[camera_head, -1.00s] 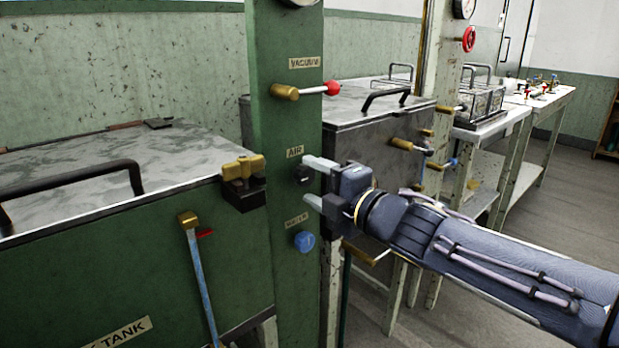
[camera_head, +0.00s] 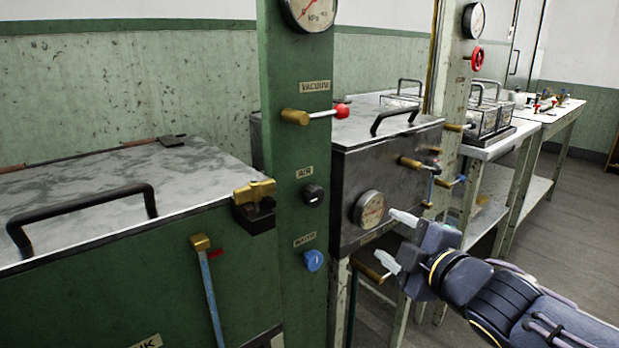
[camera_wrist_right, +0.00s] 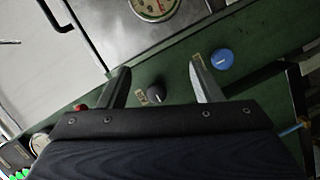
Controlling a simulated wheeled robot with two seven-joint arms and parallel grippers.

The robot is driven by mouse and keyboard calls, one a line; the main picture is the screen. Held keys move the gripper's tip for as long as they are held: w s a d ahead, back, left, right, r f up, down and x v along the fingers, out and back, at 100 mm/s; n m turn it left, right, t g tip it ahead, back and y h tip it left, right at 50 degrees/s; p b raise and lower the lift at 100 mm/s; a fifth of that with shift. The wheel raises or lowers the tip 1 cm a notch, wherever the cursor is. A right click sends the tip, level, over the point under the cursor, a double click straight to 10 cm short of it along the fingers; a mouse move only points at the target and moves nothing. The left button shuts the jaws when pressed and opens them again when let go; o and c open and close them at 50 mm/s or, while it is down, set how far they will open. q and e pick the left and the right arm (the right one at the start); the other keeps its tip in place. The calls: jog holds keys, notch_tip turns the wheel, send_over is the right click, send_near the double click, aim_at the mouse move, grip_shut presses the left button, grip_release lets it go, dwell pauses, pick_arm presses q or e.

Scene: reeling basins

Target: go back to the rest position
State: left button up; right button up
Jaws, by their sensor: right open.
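My right gripper (camera_head: 392,238) is open and empty, to the right of the green post (camera_head: 290,200) and in front of the grey metal tank (camera_head: 345,165). It also shows in the right wrist view (camera_wrist_right: 158,84), its two fingers apart. The black AIR knob (camera_head: 313,195) and the blue WATER knob (camera_head: 314,260) are on the post, clear of the fingers in the head view. In the wrist view the black knob (camera_wrist_right: 156,94) appears between the fingers and the blue knob (camera_wrist_right: 222,59) beyond the right finger. My left gripper is not in view.
The VACUUM valve with a red-tipped lever (camera_head: 318,115) is higher on the post. A green tank with a grey lid (camera_head: 85,200) stands at left. A gauge (camera_head: 370,209) is on the grey tank behind my gripper. White benches (camera_head: 500,147) line the right; floor (camera_head: 570,235) shows there.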

jog(key=s+d+f+m+g+h, duration=0.45)
jog(key=s+d+f+m, duration=0.35)
jog(key=s+f+m, duration=0.35)
jog(key=s+a+f+m+g+y, duration=0.2)
jog(key=s+a+f+m+g, duration=0.15)
jog(key=s, duration=0.25)
jog(key=s+a+f+m+g+y, duration=0.1)
jog(key=s+a+f+m+g, duration=0.1)
jog(key=s+f+m, duration=0.35)
notch_tip(320, 180, up, 35)
jog(key=n+p, duration=0.1)
jog(key=p, duration=3.2)
jog(key=shift+s+d, duration=0.3)
jog(key=shift+s, duration=0.15)
